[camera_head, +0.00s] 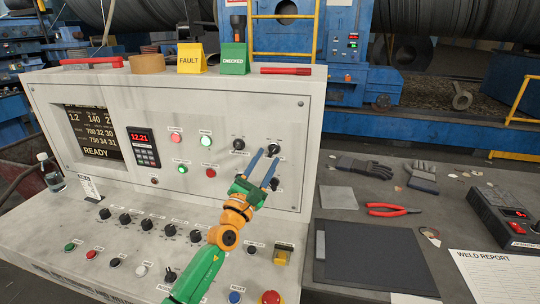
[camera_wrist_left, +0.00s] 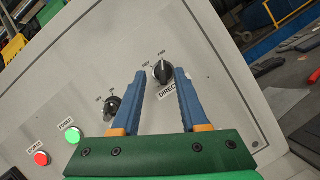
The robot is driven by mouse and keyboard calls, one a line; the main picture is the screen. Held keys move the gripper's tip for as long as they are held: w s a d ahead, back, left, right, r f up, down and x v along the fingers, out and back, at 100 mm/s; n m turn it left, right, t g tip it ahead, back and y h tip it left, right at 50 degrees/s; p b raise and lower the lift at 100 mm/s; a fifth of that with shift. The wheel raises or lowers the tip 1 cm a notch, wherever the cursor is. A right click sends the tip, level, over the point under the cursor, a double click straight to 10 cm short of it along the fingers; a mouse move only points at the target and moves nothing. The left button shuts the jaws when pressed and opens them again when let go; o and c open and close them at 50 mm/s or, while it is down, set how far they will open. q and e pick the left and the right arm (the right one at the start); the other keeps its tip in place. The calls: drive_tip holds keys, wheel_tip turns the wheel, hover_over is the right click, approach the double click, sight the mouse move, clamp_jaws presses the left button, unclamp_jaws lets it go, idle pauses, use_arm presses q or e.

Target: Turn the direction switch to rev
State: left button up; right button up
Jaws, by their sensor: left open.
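The direction switch (camera_wrist_left: 162,72) is a round black knob on the light grey panel, with a label reading "DIRECT" below it and small position marks above it. I cannot read clearly which mark it points to. In the head view the direction switch (camera_head: 274,148) is at the upper right of the panel, just beyond my left fingertips. My left gripper (camera_head: 263,153) is open and empty, its two blue fingers pointing at the panel. In the left wrist view the gripper (camera_wrist_left: 162,75) has the knob between its fingertips in the picture; contact cannot be told. My right gripper is out of view.
Another black knob (camera_wrist_left: 112,105) is left of the switch, with a green lamp (camera_wrist_left: 73,135) and a red lamp (camera_wrist_left: 41,158) farther left. Below the panel is a sloped desk with several knobs. Red pliers (camera_head: 391,210) and gloves (camera_head: 364,168) lie on the right-hand table.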

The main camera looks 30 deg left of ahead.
sight(271, 155)
use_arm(q)
drive_tip(key=shift+w, duration=1.25)
drive_tip(key=shift+w+a, duration=0.1)
drive_tip(key=shift+w, duration=0.3)
drive_tip(key=shift+s+r, duration=0.15)
drive_tip(key=shift+s, duration=0.1)
drive_tip(key=shift+c, duration=0.5)
clamp_jaws()
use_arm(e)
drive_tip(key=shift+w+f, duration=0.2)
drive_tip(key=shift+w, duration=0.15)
